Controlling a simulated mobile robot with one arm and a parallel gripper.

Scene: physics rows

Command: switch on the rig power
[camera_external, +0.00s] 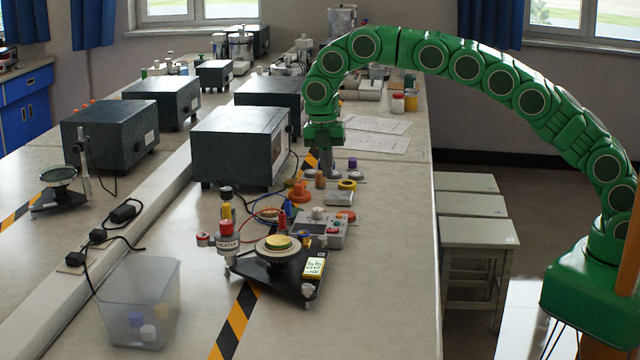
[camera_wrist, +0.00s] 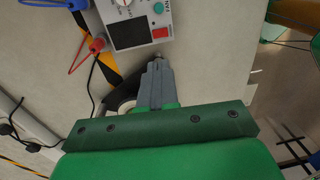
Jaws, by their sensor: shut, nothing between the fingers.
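A pale power box (camera_external: 322,230) lies on the bench beside the rig, with its small controls unclear in the external view. In the wrist view the box (camera_wrist: 150,20) is at the top, cut off by the frame edge. It has a dark display (camera_wrist: 130,34), a red button (camera_wrist: 160,33), a green button (camera_wrist: 158,8) and part of a dial (camera_wrist: 124,3). My gripper (camera_external: 326,172) points down behind the box in the external view. In the wrist view my gripper (camera_wrist: 158,62) is shut and empty, its tips apart from the box, below the red button.
A clear bin (camera_external: 138,300) and a dark instrument (camera_external: 238,145) stand nearby.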

